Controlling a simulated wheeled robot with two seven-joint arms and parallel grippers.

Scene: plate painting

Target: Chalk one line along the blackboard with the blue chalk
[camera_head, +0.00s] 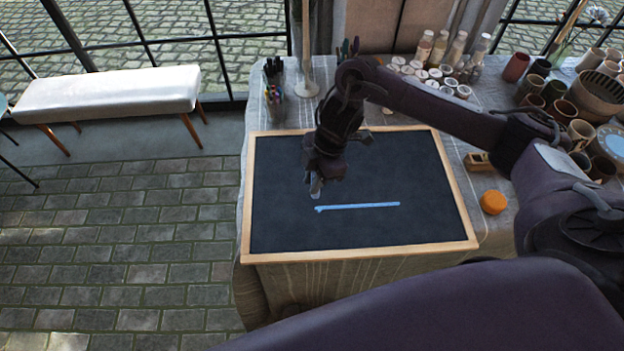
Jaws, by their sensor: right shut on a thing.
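The blackboard (400,235) lies on the table in a light wooden frame. A blue chalk line (358,206) runs left to right across its middle, with a small hook at its left end. My right gripper (316,178) is above the board, just up and left of the line's left end. It is shut on the blue chalk (315,187), whose pale blue tip points down. I cannot tell whether the tip touches the board. My left gripper is not in view.
An orange round thing (493,202) sits right of the board. Pots, cups and bottles (455,48) crowd the table's back right. A pen holder (274,95) stands behind the board's left corner. A white bench (105,92) is at the left. The board's left part is clear.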

